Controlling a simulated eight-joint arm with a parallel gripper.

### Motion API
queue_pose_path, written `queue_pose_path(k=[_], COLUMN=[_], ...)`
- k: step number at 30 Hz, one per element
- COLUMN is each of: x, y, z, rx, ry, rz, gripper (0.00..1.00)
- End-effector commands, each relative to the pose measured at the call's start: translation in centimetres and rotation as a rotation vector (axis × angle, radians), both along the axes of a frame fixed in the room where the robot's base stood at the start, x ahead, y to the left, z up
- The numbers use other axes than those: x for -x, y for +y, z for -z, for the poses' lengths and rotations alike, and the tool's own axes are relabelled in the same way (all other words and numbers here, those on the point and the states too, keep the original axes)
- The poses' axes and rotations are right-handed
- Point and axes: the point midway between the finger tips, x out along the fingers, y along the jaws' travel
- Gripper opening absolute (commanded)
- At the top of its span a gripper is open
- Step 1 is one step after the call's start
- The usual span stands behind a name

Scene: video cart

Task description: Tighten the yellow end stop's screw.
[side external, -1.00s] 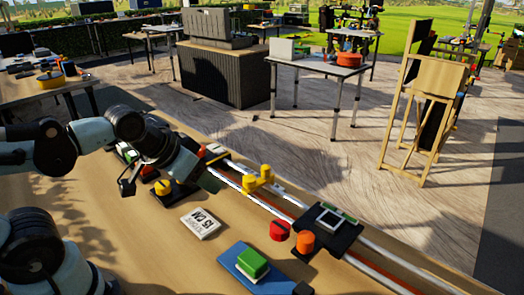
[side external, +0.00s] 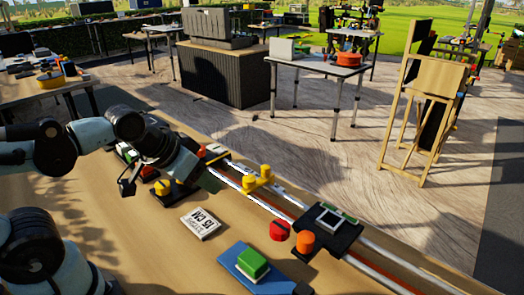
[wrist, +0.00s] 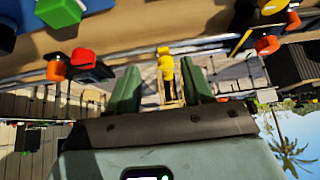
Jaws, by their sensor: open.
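The yellow end stop (side external: 258,180) sits on the metal rail, with rounded knob-like parts on top. In the wrist view the yellow end stop (wrist: 166,66) shows beyond and between my two green fingers. My gripper (wrist: 158,78) is open, with nothing between the fingers that I can see touching them. In the side view my arm's end is left of the end stop, over the near side of the rail, and the fingertips are mostly hidden. I cannot make out the screw's slot or how far it is turned.
A black carriage (side external: 345,237) rides the rail to the right, beside a red knob (side external: 279,231) and an orange knob (side external: 305,242). Another yellow knob (side external: 162,187) stands left.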

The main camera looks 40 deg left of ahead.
Motion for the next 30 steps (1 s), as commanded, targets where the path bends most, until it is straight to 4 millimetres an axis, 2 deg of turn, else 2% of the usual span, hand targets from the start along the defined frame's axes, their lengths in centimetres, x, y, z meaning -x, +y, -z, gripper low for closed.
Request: queue_pose_path(k=[4,8,18,24,30], x=[-0.3,-1.5,-7.1,-10.5,-12.6], y=[0.0,0.0,0.1,0.1,0.1], z=[-0.4,-1.7,-5.5,-6.2,-6.2], rx=[0.020,0.098,0.366,0.452,0.481], ry=[0.014,0.071,0.313,0.422,0.475], rz=[-0.028,-0.149,-0.750,-1.137,-1.419], gripper=[0.61,0.61,0.61,0.61,0.61])
